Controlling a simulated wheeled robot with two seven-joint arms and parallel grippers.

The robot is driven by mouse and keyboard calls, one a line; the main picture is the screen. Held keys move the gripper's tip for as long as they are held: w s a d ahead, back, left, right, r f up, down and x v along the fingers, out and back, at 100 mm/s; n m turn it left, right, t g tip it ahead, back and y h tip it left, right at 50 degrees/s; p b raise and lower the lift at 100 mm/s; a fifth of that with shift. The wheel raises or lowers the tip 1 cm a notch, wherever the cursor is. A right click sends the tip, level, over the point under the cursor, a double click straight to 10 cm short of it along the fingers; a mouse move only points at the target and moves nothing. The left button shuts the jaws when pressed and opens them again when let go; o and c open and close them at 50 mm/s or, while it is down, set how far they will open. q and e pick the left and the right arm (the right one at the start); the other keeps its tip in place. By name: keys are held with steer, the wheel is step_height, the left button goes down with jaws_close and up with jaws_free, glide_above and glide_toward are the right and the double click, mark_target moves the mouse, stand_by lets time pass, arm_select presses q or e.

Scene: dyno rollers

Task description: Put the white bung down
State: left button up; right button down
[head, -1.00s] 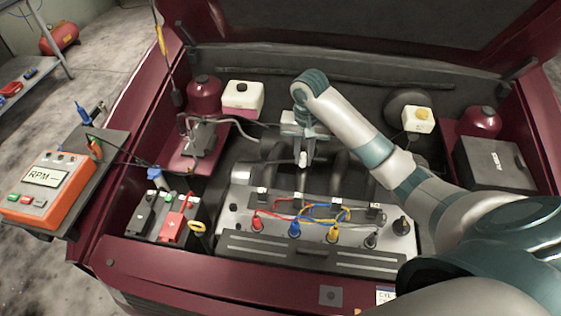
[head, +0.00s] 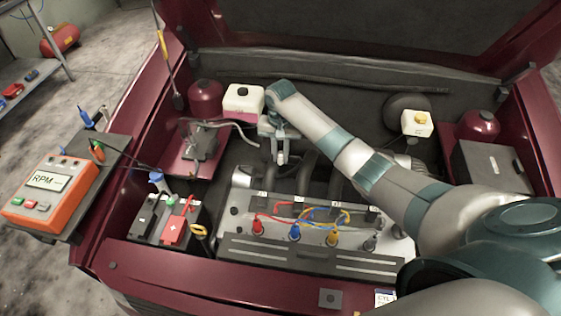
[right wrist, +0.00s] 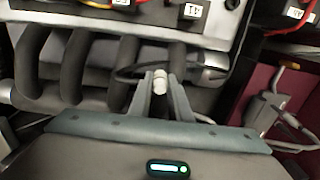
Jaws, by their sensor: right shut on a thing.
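My right gripper (head: 281,158) hangs over the engine bay, just behind and left of the middle of the engine block. In the right wrist view the right gripper (right wrist: 160,84) is shut on the white bung (right wrist: 160,80), a small pale cylinder between the fingertips. The bung is held in the air in front of the dark curved intake pipes (right wrist: 80,70). My left gripper is not in view.
The engine block (head: 310,254) with coloured plug leads lies in front. The battery (head: 165,222) is at front left. An orange RPM meter (head: 50,193) sits outside the bay.

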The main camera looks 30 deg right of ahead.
mark_target(280, 162)
steer(key=shift+s+f+p, duration=0.1)
steer(key=shift+f+p, duration=0.6)
steer(key=shift+f, duration=1.3)
steer(key=shift+f, duration=0.1)
steer(key=c, duration=1.6)
jaws_free()
steer(key=shift+c, duration=0.2)
step_height(280, 162, up, 11)
steer(key=b, duration=0.3)
steer(key=shift+r, duration=0.65)
steer(key=shift+f, duration=0.1)
